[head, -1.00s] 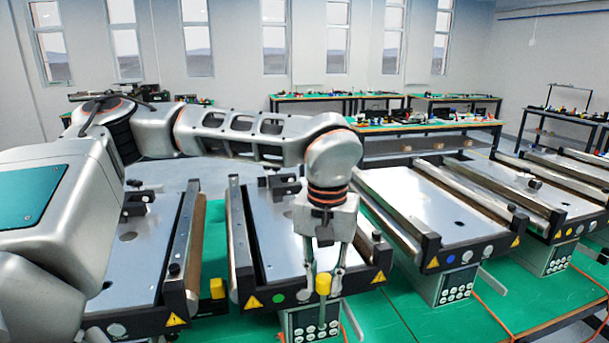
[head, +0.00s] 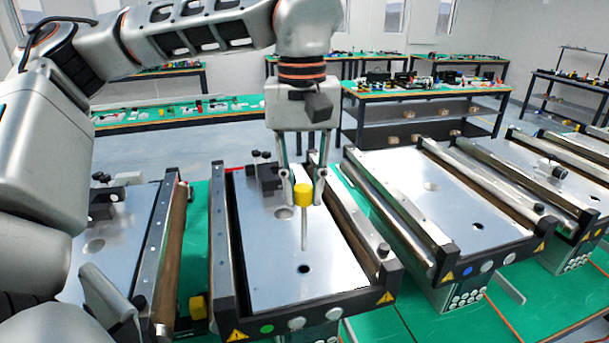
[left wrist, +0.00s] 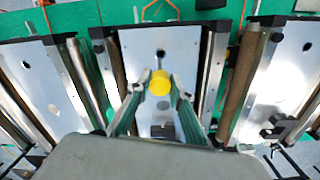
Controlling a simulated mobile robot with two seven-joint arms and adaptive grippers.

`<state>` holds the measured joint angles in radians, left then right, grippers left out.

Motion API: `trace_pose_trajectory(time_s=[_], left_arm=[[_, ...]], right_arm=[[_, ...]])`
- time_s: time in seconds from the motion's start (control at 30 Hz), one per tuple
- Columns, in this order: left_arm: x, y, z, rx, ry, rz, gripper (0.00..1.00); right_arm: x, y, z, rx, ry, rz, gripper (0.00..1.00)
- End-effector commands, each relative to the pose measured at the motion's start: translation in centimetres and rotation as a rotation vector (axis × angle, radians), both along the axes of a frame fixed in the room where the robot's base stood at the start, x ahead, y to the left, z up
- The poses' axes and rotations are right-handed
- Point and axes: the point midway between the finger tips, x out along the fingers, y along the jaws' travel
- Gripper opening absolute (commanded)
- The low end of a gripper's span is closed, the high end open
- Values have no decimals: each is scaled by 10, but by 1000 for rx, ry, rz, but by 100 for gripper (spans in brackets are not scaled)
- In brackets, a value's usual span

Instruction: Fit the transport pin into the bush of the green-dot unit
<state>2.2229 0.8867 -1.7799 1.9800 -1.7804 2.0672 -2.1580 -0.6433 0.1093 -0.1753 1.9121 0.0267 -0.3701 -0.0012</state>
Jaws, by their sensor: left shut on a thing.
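The transport pin (head: 304,230) has a yellow head and a thin grey shank. My left gripper (head: 304,190) is shut on its yellow head, and the shank hangs about upright above the plate of the green-dot unit (head: 262,285). The pin's yellow head also shows in the left wrist view (left wrist: 160,82), between the two fingers. The unit carries a green dot (head: 267,329) on its front. A dark round hole, the bush (head: 304,269), lies in its plate near the front; the pin's tip appears above and behind it, apart from it. My right gripper is not in view.
A dark clamp block (head: 266,180) stands at the back left of the same plate. A blue-dot unit (head: 415,205) with a similar hole is to the right, and another unit (head: 110,270) is to the left. A yellow block (head: 198,307) sits between units on the green table.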

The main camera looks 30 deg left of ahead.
Motion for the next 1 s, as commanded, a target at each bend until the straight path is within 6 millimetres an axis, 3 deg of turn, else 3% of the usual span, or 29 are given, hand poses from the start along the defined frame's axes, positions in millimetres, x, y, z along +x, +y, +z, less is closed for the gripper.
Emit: trace_pose_trajectory(time_s=[0.3,0.63,1.0], left_arm=[[0,0,-11,0,0,-2,0],[0,0,-35,1,1,-1,0],[0,0,-38,0,0,-1,0]], right_arm=[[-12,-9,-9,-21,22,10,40],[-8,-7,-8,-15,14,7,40],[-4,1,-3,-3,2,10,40]])
